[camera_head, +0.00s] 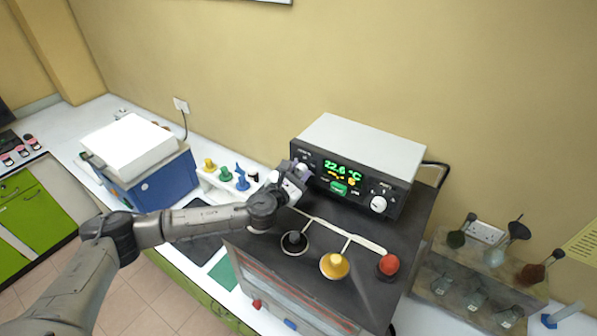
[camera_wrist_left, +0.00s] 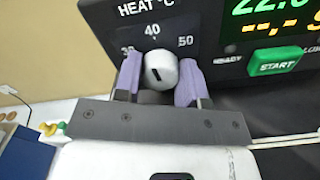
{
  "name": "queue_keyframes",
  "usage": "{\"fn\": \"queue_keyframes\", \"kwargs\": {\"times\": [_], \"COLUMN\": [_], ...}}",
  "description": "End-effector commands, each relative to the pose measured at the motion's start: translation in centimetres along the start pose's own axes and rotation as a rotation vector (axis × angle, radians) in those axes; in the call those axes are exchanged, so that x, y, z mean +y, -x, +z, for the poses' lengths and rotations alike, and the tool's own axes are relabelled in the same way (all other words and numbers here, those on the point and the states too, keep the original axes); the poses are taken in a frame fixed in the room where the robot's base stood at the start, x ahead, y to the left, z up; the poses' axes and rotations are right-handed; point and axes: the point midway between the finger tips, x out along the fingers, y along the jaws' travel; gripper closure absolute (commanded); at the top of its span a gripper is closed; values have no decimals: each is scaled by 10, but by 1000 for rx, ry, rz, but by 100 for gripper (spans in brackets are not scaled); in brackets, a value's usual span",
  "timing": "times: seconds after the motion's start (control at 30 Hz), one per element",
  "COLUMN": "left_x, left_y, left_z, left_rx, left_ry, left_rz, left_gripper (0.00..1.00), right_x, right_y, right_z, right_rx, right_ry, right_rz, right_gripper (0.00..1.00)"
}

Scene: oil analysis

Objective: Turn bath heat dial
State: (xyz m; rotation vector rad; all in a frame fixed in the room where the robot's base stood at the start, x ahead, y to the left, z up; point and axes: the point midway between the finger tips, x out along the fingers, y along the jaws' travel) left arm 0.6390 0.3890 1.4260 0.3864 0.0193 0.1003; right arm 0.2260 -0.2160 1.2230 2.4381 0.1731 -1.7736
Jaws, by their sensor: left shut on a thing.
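The bath heat dial (camera_wrist_left: 161,69) is a white round knob with a short black mark, under a "HEAT °C" scale with 30, 40 and 50 around it. My left gripper (camera_wrist_left: 160,82) is shut on the dial, one purple finger on each side. In the head view my left gripper (camera_head: 301,172) is at the left end of the bath's control panel and hides the dial. The oil bath (camera_head: 365,150) is a dark-fronted box with a light top; its green display reads 22.6 °C. A green START button (camera_wrist_left: 275,61) is right of the dial. My right gripper is not in view.
A second white knob (camera_head: 378,204) is at the panel's right. Black, yellow (camera_head: 334,265) and red (camera_head: 389,264) knobs stand on the dark top in front. A blue box (camera_head: 160,183) and small coloured stoppers are at the left; a glassware rack (camera_head: 470,285) is at the right.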

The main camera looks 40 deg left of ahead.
Motion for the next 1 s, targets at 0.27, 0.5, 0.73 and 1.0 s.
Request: {"fn": "queue_keyframes", "kwargs": {"times": [0.27, 0.5, 0.73, 1.0], "left_x": [0, 0, 0, 0], "left_y": [0, 0, 0, 0], "left_z": [0, 0, 0, 0], "left_rx": [0, 0, 0, 0], "left_ry": [-104, -135, -138, -137], "left_rz": [1, 1, 1, 1], "left_gripper": [86, 86, 86, 51], "right_x": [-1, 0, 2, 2], "right_y": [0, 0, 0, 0], "right_z": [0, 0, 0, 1], "right_rx": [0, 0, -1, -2], "right_ry": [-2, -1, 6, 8], "right_rz": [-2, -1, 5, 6], "right_gripper": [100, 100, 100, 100]}}
